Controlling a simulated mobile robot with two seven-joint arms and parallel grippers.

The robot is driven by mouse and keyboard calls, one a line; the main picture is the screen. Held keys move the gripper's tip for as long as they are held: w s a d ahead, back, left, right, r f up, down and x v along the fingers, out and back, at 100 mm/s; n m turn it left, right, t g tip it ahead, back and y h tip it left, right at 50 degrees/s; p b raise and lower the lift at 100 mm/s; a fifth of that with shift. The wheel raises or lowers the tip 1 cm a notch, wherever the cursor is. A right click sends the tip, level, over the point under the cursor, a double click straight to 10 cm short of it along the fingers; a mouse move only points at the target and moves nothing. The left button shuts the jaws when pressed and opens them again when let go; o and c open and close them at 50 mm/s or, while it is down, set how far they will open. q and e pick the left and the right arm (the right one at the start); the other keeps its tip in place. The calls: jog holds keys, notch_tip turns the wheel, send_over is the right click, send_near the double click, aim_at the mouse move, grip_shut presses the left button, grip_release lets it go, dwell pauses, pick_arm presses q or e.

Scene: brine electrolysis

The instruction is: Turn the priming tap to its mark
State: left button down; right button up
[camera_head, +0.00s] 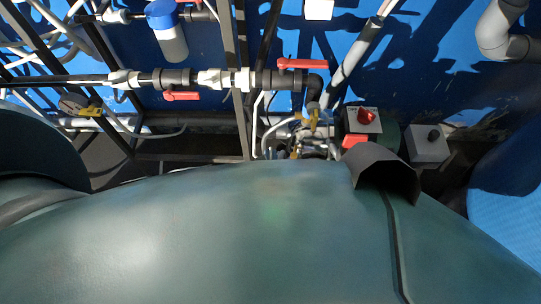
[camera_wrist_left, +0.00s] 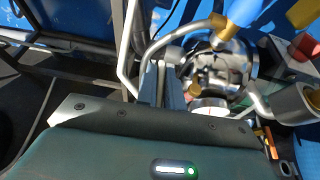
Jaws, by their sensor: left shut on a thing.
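My left gripper (camera_wrist_left: 170,88) reaches up from the bottom of the left wrist view into a tight cluster of metal fittings. Its fingers are shut on a small part there, beside a brass-coloured piece that looks like the priming tap (camera_wrist_left: 202,84). The grip itself is partly hidden, and I cannot make out the tap's mark or the handle's exact angle. In the head view my large green arm covers the lower half and hides most of this gripper. A yellow-handled valve (camera_head: 313,116) shows just beyond the arm. My right gripper is not in view.
A pipe with red-handled valves (camera_head: 181,96) crosses the upper left, with another red handle (camera_head: 303,64) near the middle. A blue-capped filter (camera_head: 172,40) hangs above. A box with a red knob (camera_head: 366,117) and a grey box (camera_head: 429,143) crowd the right. Frame bars stand close by.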

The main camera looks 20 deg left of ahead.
pick_arm(q)
jog(key=shift+w, duration=0.1)
jog(key=c, duration=1.5)
grip_release()
